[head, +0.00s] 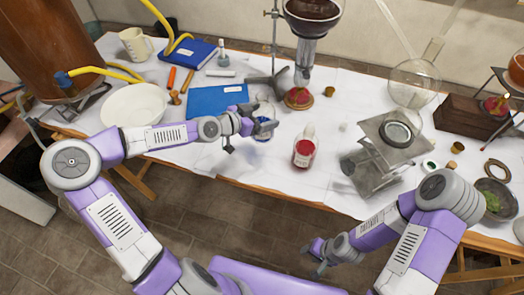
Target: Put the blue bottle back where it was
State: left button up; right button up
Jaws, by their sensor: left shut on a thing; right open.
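The blue bottle (262,136) is a small clear vessel with blue in it, at the front middle of the white-covered table. My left gripper (260,127) reaches in from the left, is shut on it and hides much of its middle. I cannot tell whether its base touches the cloth. A bottle of red liquid with a pale label (304,152) stands upright to its right, apart from it. My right gripper (322,260) is open and empty, low in front of the table's front edge.
A blue folder (213,100) lies behind my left gripper, and a white bowl (134,104) stands to the left. A metal stand (372,174) is right of the red bottle. Clear cloth lies between the bottles and the front edge.

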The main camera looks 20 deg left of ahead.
aim_at(261, 136)
pick_arm(q)
notch_tip(261, 136, down, 10)
jog(key=b, duration=0.3)
jog(key=shift+r, duration=0.2)
jog(key=shift+f, duration=0.15)
jog(key=o, duration=1.4)
jog(key=shift+c, duration=0.2)
jog(key=shift+o, duration=0.2)
jog(key=shift+r, duration=0.2)
jog(key=p+v, duration=0.4)
jog(key=v, duration=0.8)
